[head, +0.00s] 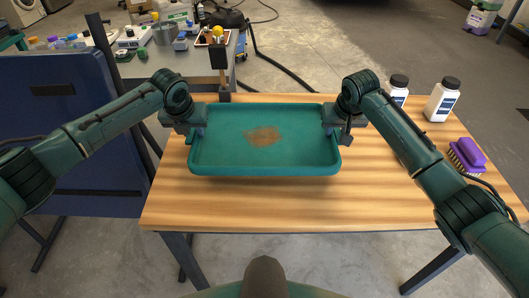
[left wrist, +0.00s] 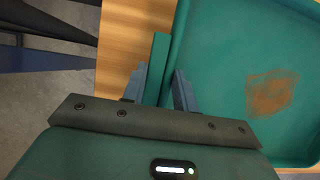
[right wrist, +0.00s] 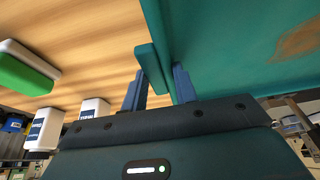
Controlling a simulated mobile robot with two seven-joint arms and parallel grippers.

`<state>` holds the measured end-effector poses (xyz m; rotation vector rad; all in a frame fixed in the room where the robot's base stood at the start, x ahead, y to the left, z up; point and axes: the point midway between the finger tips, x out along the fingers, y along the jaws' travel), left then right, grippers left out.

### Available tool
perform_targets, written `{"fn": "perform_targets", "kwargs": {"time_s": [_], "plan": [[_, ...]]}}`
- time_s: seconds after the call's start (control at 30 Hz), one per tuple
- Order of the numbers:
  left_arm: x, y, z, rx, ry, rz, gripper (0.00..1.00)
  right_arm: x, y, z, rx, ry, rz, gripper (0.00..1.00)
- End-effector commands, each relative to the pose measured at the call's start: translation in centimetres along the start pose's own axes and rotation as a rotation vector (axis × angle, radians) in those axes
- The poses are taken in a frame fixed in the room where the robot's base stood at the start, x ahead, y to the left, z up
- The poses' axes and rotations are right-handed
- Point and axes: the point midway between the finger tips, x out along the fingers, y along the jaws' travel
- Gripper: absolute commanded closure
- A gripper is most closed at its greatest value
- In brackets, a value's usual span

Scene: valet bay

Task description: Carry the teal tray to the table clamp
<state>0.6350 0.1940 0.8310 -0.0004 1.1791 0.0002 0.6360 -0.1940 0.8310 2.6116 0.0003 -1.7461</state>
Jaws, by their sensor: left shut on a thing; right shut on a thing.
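The teal tray (head: 220,150) is a shallow rectangle with a brown stain on its floor, in front of me over the wooden table. It looks roughly level; I cannot tell exactly how high above the tabletop it is. My left gripper (head: 197,131) is shut on its left side handle, which shows between the fingers in the left wrist view (left wrist: 157,68). My right gripper (head: 331,130) is shut on its right side handle, also seen in the right wrist view (right wrist: 152,68).
The wooden table (head: 230,208) is bare in front of the tray. At right are two white bottles (head: 441,103) and a purple brush (head: 467,153). A green and white block (right wrist: 25,72) shows in the right wrist view. A blue panel (head: 75,120) stands left; a cluttered bench (head: 150,60) is behind.

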Motion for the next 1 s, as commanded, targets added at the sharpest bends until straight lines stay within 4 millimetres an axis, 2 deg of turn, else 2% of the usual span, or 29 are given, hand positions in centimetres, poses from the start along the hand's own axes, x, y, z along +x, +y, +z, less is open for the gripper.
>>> {"fn": "perform_targets", "kwargs": {"time_s": [0.37, 1.0], "plan": [[0.8, 0.3, -0.2, -0.003, -0.003, 0.005, 1.00, 0.7, 0.2, 0.2, 0.002, 0.003, 0.004, 1.00], [4.3, 0.3, -1.7, -0.003, -0.003, 0.005, 1.00, 4.2, 0.2, 1.7, 0.002, 0.003, 0.004, 1.00]]}}
